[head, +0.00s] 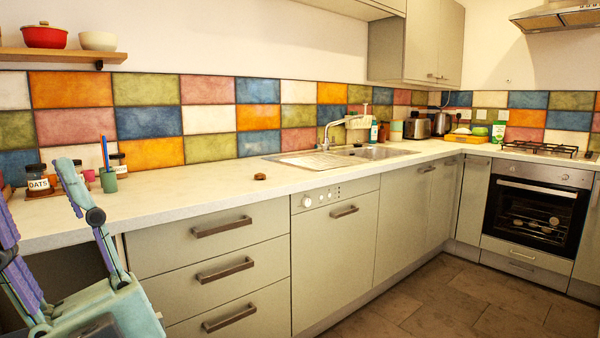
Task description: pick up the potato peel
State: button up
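A small brown piece (260,176), which looks like the potato peel, lies on the pale worktop in front of the tiled wall, left of the sink. It is too small in the head view to make out its shape in detail. My gripper (36,195) is at the lower left, close to the camera, with mint and purple fingers pointing up. The fingers are spread apart with nothing between them, well to the left of the brown piece and apart from it. The left finger is partly cut off by the picture edge.
The worktop (190,190) around the brown piece is clear. At its left stand a green cup (108,181) with a blue stick and an oats jar (38,182). A sink (345,157) is to the right. A shelf (60,54) holds bowls above left.

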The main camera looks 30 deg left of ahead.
aim_at(260, 175)
jog(key=i+u, duration=0.3)
jog(key=i, duration=0.35)
jog(key=i+l+u, duration=0.25)
jog(key=i, duration=0.45)
jog(key=i+u, duration=0.25)
jog(key=i, duration=0.2)
jog(key=i+u, duration=0.25)
jog(key=i, duration=0.7)
